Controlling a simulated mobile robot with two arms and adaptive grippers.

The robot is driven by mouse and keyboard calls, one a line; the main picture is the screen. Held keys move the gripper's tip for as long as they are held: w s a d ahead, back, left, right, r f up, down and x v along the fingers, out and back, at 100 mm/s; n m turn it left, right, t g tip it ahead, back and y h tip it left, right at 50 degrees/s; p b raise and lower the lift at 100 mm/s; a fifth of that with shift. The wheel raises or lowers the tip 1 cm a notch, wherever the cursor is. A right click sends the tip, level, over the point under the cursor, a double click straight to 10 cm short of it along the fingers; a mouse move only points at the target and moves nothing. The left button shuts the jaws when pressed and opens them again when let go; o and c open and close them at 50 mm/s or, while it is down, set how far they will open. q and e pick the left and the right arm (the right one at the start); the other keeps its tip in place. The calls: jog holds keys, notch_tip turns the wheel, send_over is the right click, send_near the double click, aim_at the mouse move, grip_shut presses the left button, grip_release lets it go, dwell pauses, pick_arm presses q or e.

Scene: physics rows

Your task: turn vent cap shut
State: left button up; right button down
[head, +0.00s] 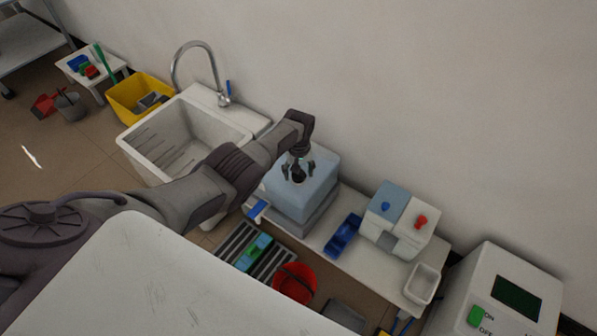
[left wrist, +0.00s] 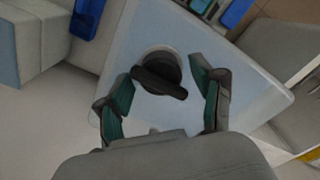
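The vent cap (left wrist: 158,74) is a dark round knob with a raised bar across it. It sits on the top of a pale blue container (head: 318,191); the container's top also fills the middle of the left wrist view (left wrist: 240,80). My left gripper (head: 298,168) is above the container, pointing down. In the left wrist view its two green-padded fingers (left wrist: 165,92) are spread apart on either side of the cap, with gaps visible. In the head view the cap is mostly hidden by the gripper. My right gripper is not in view.
The container stands on a white bench (head: 388,275). A blue tray (head: 342,236) and a dispenser box with blue and red knobs (head: 402,222) stand to its right. A white sink (head: 180,140) with a curved tap (head: 196,52) is left. A red bucket (head: 294,283) is in front.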

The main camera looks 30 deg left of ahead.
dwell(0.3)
pick_arm(q)
notch_tip(320, 180, up, 12)
dwell(0.6)
jog(key=shift+f, duration=0.1)
